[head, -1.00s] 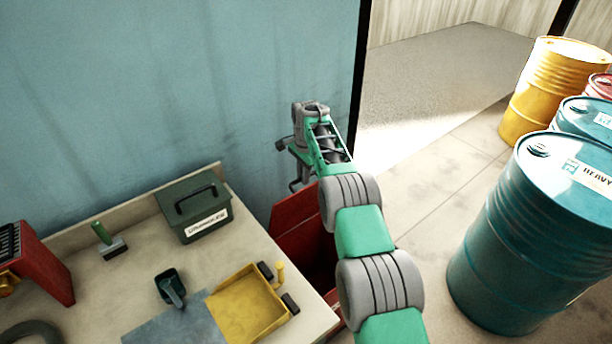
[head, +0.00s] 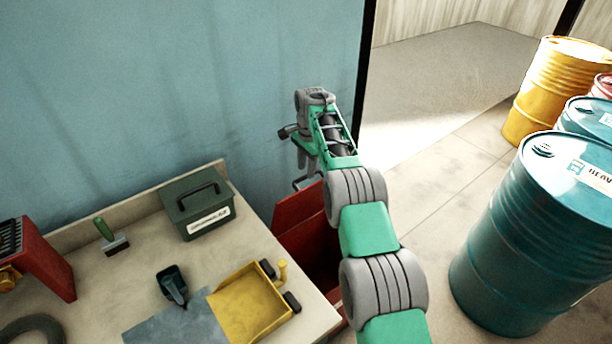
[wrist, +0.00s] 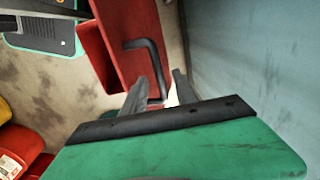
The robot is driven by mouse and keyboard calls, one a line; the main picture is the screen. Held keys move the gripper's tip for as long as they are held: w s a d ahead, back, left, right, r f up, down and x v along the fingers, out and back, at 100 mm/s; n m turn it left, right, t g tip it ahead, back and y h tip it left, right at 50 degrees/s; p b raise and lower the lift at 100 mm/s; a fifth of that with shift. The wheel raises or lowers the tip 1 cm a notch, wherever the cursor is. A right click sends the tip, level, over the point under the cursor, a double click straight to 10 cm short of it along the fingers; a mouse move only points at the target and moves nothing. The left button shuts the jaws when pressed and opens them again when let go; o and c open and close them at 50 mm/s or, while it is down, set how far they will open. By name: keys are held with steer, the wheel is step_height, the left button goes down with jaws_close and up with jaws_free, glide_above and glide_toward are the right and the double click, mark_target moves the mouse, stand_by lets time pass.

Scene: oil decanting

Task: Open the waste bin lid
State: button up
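The red waste bin (head: 322,262) stands at the right end of the bench, partly hidden by my arm. Its red lid (head: 292,208) stands tilted up toward the wall, with the dark inside of the bin showing beside it. The lid also shows in the wrist view (wrist: 122,42), with its bent dark handle (wrist: 151,62). My gripper (head: 307,166) is just above the handle in the head view. In the wrist view my gripper (wrist: 158,84) has its two fingers apart, with the handle's lower end seen between them. Contact cannot be told.
The bench (head: 75,235) holds a dark green box (head: 197,207), a yellow tray (head: 245,305), a scoop (head: 172,285) and a brush (head: 112,240). A blue wall (head: 180,80) stands behind.

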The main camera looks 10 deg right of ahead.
step_height(320, 180, up, 4)
steer(key=shift+s+d+r+p, duration=0.1)
steer(key=shift+p, duration=0.3)
steer(key=shift+c, duration=0.2)
